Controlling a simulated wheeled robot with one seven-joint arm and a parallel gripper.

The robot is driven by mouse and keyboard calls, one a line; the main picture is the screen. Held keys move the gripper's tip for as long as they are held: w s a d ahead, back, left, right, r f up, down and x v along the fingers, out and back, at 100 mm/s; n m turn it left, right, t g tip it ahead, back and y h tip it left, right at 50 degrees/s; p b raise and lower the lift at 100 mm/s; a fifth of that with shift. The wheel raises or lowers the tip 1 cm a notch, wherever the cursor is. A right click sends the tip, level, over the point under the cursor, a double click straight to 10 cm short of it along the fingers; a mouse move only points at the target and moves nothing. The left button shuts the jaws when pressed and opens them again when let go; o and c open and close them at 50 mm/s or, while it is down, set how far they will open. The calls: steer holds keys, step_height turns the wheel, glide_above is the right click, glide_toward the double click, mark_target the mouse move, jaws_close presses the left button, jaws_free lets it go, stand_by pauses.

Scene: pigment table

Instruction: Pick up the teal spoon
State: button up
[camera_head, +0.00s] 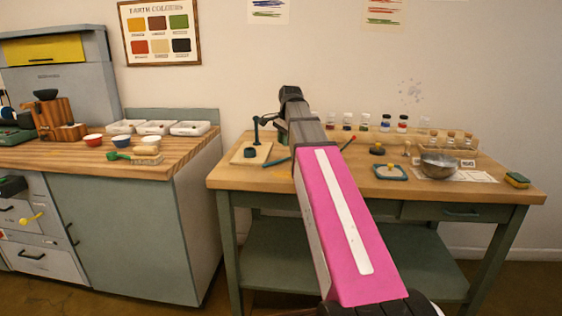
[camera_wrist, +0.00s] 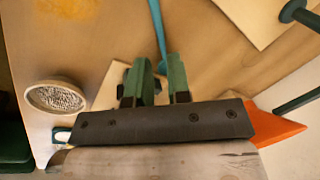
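The teal spoon (camera_head: 277,162) lies on the right-hand table, left of my arm; part of it may be hidden by the arm. In the wrist view a thin teal handle (camera_wrist: 157,30) runs down from the top edge towards the gap between my fingers; its lower end is hidden there. My gripper (camera_wrist: 156,72) has green finger pads standing apart, with the handle in line with the gap. I see no finger touching it. My gripper is hidden behind my arm in the head view.
A stand on a pale base (camera_head: 250,153) is left of the spoon. In the wrist view a speckled round dish (camera_wrist: 55,97) and an orange piece (camera_wrist: 275,127) lie near my gripper.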

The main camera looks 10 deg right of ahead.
mark_target(282, 160)
steer(key=shift+w+a+f, duration=0.1)
steer(key=shift+w+f, duration=0.1)
steer(key=shift+f, duration=1.1)
steer(key=shift+w+a+f, duration=0.1)
steer(key=shift+w+f, duration=0.1)
steer(key=shift+f, duration=1.1)
steer(key=shift+w+a+f, duration=0.1)
steer(key=shift+w+f, duration=0.1)
steer(key=shift+f, duration=1.1)
jaws_close()
